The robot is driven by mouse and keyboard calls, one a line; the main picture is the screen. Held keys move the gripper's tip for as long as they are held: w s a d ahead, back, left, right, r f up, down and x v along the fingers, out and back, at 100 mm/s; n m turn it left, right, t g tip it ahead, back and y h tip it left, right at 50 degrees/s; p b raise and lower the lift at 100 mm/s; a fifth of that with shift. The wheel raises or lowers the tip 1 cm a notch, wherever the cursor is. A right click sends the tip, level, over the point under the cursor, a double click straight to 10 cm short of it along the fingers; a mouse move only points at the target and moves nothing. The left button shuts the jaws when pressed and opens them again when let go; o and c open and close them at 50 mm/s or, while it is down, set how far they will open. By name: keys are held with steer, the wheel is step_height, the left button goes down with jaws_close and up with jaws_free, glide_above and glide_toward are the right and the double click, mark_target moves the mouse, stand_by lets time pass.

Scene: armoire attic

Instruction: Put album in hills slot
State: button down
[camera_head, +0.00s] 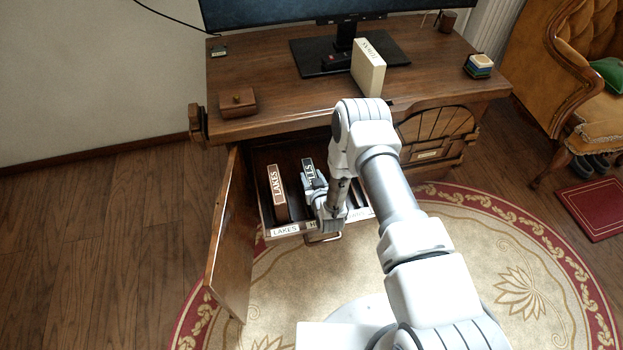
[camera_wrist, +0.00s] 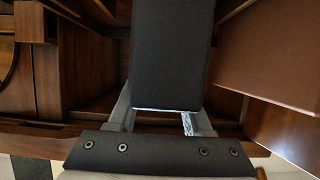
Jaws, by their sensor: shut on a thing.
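The dark album (camera_head: 308,169) stands upright in the open drawer, its spine label partly covered. In the wrist view the album (camera_wrist: 172,50) is between my two fingers. My gripper (camera_head: 316,190) is shut on it, inside the drawer. The drawer front (camera_head: 290,230) carries a LAKES label at left and, to its right, a label starting with H, mostly covered by my gripper. The album is roughly behind that second label. Its lower end is hidden, so I cannot tell whether it rests on the slot floor.
A brown LAKES album (camera_head: 278,192) stands in the left slot, close beside the held one. An open cabinet door (camera_head: 230,235) is left of the drawer. A pale album (camera_head: 369,70), a small wooden box (camera_head: 238,103) and a monitor (camera_head: 300,12) stand on the desk.

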steer(key=shift+f, duration=0.1)
steer(key=shift+c, duration=1.6)
jaws_free()
